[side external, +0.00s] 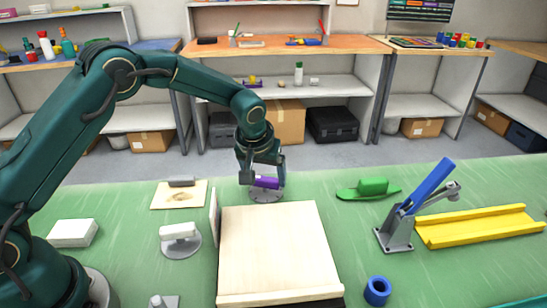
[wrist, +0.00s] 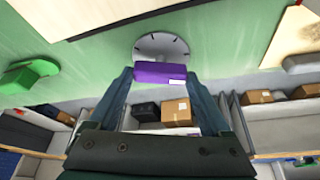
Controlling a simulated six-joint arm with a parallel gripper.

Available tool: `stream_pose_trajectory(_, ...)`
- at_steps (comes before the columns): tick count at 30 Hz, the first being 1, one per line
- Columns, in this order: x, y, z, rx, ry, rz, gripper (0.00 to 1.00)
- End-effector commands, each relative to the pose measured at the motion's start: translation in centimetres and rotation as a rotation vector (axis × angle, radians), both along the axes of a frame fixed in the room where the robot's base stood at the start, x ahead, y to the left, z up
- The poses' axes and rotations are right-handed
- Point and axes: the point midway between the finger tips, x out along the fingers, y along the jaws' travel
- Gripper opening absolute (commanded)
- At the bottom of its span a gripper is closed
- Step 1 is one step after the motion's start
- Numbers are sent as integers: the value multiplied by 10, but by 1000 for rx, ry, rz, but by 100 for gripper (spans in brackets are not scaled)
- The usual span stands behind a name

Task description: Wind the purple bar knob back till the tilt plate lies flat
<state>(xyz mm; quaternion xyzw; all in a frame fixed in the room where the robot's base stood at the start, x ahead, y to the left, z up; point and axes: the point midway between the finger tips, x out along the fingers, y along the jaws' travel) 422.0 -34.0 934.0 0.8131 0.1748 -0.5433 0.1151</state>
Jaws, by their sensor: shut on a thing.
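The purple bar knob (side external: 266,183) sits on a grey round dial (side external: 266,197) at the back of the green table. My gripper (side external: 263,177) comes down from above and is shut on the knob. In the wrist view, the purple bar (wrist: 160,70) lies crosswise between my two fingers, with the marked dial (wrist: 160,45) behind it. A large pale wooden plate (side external: 275,245) lies in front of the knob, with a thin wooden flap (side external: 214,215) standing up along its left edge. I cannot tell for sure which of these is the tilt plate.
A white bar knob (side external: 180,232) on a grey disc stands left of the flap. A scorched board (side external: 180,200) lies behind it. To the right are a green handled tool (side external: 372,187), a blue lever (side external: 427,187), a yellow channel (side external: 480,225) and a blue ring (side external: 377,290).

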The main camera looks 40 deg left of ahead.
Motion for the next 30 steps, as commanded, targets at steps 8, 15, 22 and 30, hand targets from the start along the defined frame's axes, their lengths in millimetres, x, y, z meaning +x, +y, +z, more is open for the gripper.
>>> stream_pose_trajectory(8, 2, -1, 2, -1, -7, 198, 27)
stream_pose_trajectory(15, 2, -2, 2, -3, -6, 299, 27)
stream_pose_trajectory(22, 2, -1, 2, -3, -6, 336, 27)
stream_pose_trajectory(30, 2, -1, 1, -3, -6, 339, 27)
